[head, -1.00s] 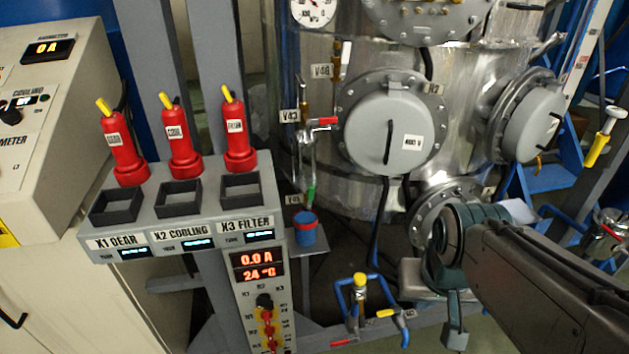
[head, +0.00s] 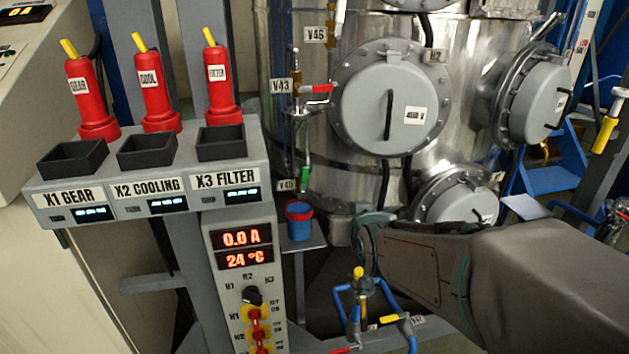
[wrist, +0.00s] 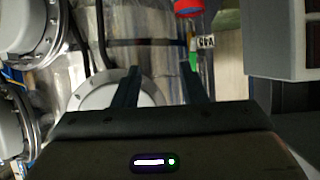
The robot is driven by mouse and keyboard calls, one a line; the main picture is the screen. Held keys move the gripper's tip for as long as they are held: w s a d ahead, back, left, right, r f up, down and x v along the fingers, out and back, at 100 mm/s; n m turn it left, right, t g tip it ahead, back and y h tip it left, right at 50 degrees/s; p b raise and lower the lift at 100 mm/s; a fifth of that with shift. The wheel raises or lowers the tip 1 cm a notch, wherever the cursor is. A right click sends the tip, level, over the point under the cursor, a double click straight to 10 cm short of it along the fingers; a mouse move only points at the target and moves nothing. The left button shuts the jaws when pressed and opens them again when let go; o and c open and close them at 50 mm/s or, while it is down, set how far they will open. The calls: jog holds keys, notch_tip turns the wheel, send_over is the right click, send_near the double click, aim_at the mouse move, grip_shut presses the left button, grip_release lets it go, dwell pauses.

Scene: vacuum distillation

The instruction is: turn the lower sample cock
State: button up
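The lower sample cock has a green handle (head: 305,174) beside the V45 tag (head: 286,185), above a blue cup with a red rim (head: 300,222). In the wrist view, which looks upside down, the green handle (wrist: 193,60) shows just beyond the right finger. The cup (wrist: 188,8) shows at the top edge. My gripper (wrist: 159,72) is open, its two fingers apart with nothing visible between them. It does not touch the handle as far as I can see. In the head view my wrist is right of the cup, and the fingers are hidden.
The upper cock with a red handle (head: 318,88) sits above at V43. A round grey hatch (head: 390,110) is right of it. The control panel (head: 150,180) with red plugs stands at left.

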jog(key=w+a+f+t+y+b, duration=0.2)
jog(key=w+a+f+t+b, duration=0.15)
jog(key=a+b, duration=0.2)
jog(key=t+b, duration=0.2)
send_near(305, 176)
jog(key=shift+y, duration=0.4)
jog(key=x, duration=0.8)
jog(key=shift+d+f, duration=0.1)
jog(key=shift+d, duration=0.1)
jog(key=shift+w, duration=0.1)
grip_shut()
